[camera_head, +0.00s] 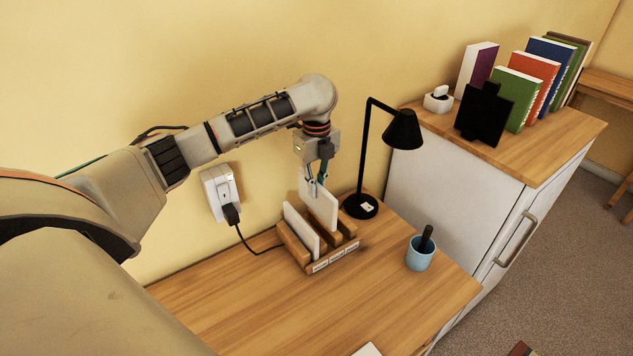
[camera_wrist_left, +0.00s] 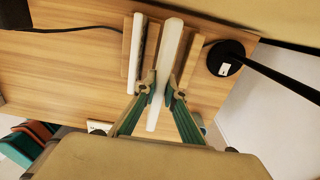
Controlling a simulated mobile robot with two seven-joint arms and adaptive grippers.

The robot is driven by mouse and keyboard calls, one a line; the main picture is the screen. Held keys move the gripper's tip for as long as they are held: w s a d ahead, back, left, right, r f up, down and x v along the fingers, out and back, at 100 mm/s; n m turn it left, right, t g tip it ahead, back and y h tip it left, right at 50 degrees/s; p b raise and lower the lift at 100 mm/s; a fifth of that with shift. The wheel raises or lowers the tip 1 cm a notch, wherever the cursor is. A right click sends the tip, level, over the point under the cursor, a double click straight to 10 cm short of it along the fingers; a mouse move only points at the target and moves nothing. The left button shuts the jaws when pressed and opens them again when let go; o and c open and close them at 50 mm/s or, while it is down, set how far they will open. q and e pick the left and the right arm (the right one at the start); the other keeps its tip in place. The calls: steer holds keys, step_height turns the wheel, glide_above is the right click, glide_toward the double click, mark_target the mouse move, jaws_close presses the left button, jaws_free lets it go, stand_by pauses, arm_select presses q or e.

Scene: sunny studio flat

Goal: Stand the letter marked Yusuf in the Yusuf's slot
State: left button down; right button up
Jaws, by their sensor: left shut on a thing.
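My left gripper (camera_head: 317,187) is shut on a white letter (camera_head: 322,208) and holds it upright over the wooden letter rack (camera_head: 333,261). In the left wrist view the fingers (camera_wrist_left: 159,92) pinch the letter (camera_wrist_left: 169,55) from both sides. The letter's lower edge is at the rack's middle dividers; I cannot tell how deep it sits. Another white letter (camera_head: 300,229) stands in the rack's left slot. The rack has small white labels (camera_head: 337,256) along its front, too small to read. No name is legible on the held letter. My right gripper is not in view.
A black desk lamp (camera_head: 404,130) stands close behind and right of the rack. A blue cup (camera_head: 419,254) holding a dark object stands to the right. A wall socket (camera_head: 220,190) with a plugged cable is at left. The desk front (camera_head: 290,310) is mostly clear; books stand on the cabinet.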

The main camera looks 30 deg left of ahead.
mark_target(317, 213)
arm_select(q)
steer(key=shift+f, duration=1.6)
steer(key=shift+f+b, duration=0.4)
steer(key=shift+f, duration=1.6)
steer(key=shift+f+b, duration=0.3)
steer(key=shift+f, duration=0.05)
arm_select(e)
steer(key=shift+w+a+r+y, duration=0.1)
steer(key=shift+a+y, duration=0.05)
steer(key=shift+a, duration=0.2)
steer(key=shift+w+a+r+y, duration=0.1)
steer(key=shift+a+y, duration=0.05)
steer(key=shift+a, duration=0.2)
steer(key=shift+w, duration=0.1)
arm_select(q)
steer(key=shift+f, duration=0.5)
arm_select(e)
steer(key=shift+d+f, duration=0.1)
arm_select(q)
steer(key=shift+f, duration=0.55)
steer(key=c, duration=2)
jaws_free()
